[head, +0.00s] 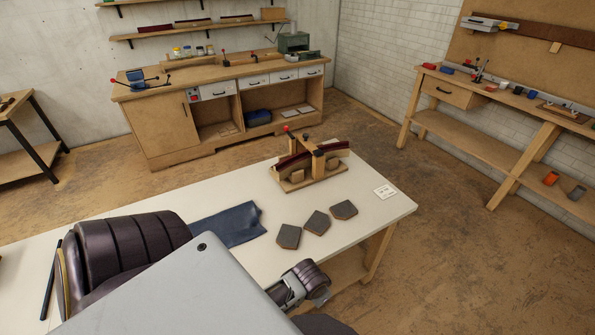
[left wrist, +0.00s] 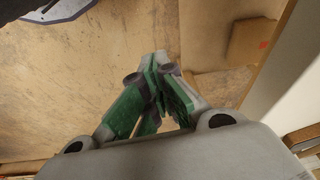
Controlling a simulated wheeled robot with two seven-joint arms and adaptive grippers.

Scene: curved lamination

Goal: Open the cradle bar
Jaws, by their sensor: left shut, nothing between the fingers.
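The wooden cradle (head: 296,184) stands near the far edge of the white table. Dark red curved strips (head: 291,163) lie along it. The cradle bar (head: 303,147) lies across the top of the strips, from a far end near a red knob (head: 286,129) to an upright post (head: 318,167) at the near side. How its end is fastened is too small to tell. In the left wrist view my left gripper (left wrist: 153,60) has its green-padded fingers shut together and empty, over brown floor, away from the cradle.
On the white table (head: 374,212) lie a blue cloth (head: 232,225), three dark-topped pieces (head: 317,222) and a white card (head: 385,192). A workbench (head: 170,115) stands behind, another bench (head: 470,100) at the right. Floor between is free.

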